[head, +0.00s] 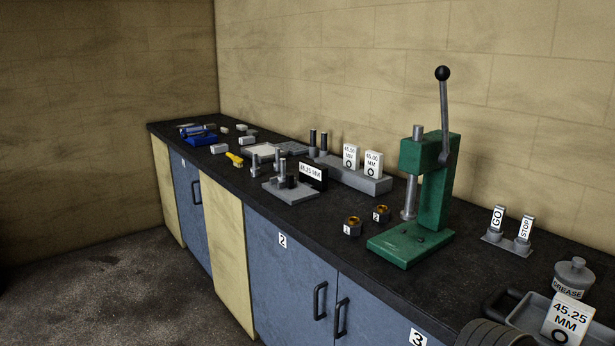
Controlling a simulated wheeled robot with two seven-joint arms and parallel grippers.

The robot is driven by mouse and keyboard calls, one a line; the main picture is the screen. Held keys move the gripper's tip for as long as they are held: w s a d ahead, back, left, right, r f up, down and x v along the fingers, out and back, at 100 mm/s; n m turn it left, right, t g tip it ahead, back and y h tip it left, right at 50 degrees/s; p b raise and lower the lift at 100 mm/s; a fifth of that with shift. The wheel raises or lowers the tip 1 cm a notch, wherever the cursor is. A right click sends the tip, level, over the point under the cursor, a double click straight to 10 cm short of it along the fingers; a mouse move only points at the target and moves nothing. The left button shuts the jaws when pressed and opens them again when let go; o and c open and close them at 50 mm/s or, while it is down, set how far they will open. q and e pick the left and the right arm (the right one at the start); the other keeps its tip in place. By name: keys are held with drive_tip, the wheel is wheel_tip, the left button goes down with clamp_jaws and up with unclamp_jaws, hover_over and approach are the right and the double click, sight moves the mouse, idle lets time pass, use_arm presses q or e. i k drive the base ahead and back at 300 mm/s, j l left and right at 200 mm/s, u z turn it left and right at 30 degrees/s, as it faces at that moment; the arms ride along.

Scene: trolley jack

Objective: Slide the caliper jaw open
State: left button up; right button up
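I cannot make out a caliper for certain. A blue object with grey parts (200,135) lies at the far left end of the dark workbench (330,215); it is too small to read in detail. A small grey fixture (290,190) with upright posts stands mid-bench, with a black-framed sign (312,175) reading 45.25 MM beside it. Whether either includes the caliper jaw, I cannot tell. Neither of my grippers is in view.
A green press (422,195) with a raised lever stands right of centre. Two numbered brass-topped nuts (352,227) sit left of it. A grey block with cards (345,176), GO/STOP posts (508,240) and a grease pot (573,277) also occupy the bench.

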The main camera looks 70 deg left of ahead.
sight(290, 182)
drive_tip(key=i, duration=0.6)
drive_tip(key=u, duration=2.8)
